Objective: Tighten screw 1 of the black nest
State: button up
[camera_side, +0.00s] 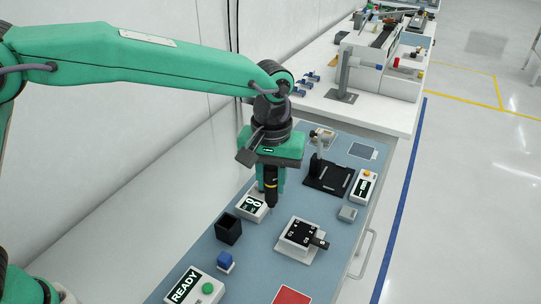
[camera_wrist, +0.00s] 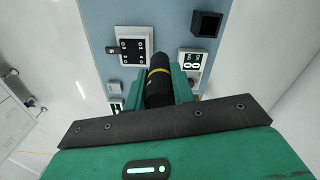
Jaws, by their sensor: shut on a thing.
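My gripper (camera_side: 270,184) is shut on a black screwdriver (camera_side: 271,197) with a yellow ring, which points down above the bench. In the wrist view the screwdriver (camera_wrist: 158,88) sits between the green fingers of my gripper (camera_wrist: 159,84). The black nest (camera_side: 303,232) is a black plate with several screw spots on a white block, with a dark tab at its right. It lies right of and nearer than the screwdriver, which is apart from it. The wrist view shows the nest (camera_wrist: 132,50) left of the screwdriver. I cannot tell which screw is number 1.
A white display box (camera_side: 251,208) stands close below the screwdriver. A black open bin (camera_side: 229,230), a blue block (camera_side: 225,261), a READY box (camera_side: 193,287) and a red pad (camera_side: 291,296) are nearer. A black fixture (camera_side: 327,178) and a lit box (camera_side: 364,186) stand behind.

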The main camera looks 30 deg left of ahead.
jog(key=shift+w+d+f, duration=0.15)
jog(key=shift+d, duration=0.6)
jog(key=shift+w+d+f, duration=0.1)
jog(key=shift+d, duration=0.6)
jog(key=shift+w+d+f, duration=0.15)
jog(key=shift+d, duration=0.6)
jog(key=shift+f, duration=0.1)
jog(key=shift+f, duration=1.7)
jog(key=shift+f, duration=0.95)
jog(key=shift+r, duration=0.15)
jog(key=shift+r, duration=2)
